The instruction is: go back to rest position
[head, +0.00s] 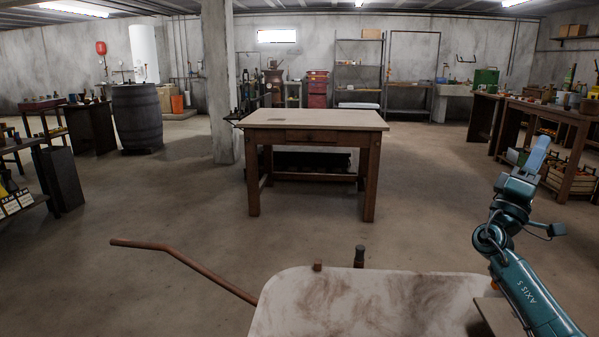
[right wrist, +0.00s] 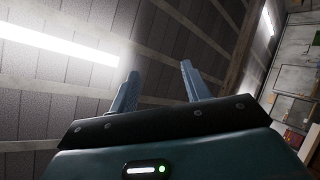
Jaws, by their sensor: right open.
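My right gripper (head: 538,155) is raised at the right of the head view, pointing up, with nothing visible in it. In the right wrist view its two blue fingers (right wrist: 158,88) stand apart and empty against the ceiling. My left gripper is not in either view. No beam scale can be made out clearly.
A dirty pale wheelbarrow (head: 370,305) with a rusty handle is close in front. A barrel (head: 137,117) stands at the left and a workbench (head: 560,113) at the right. Open floor surrounds the table.

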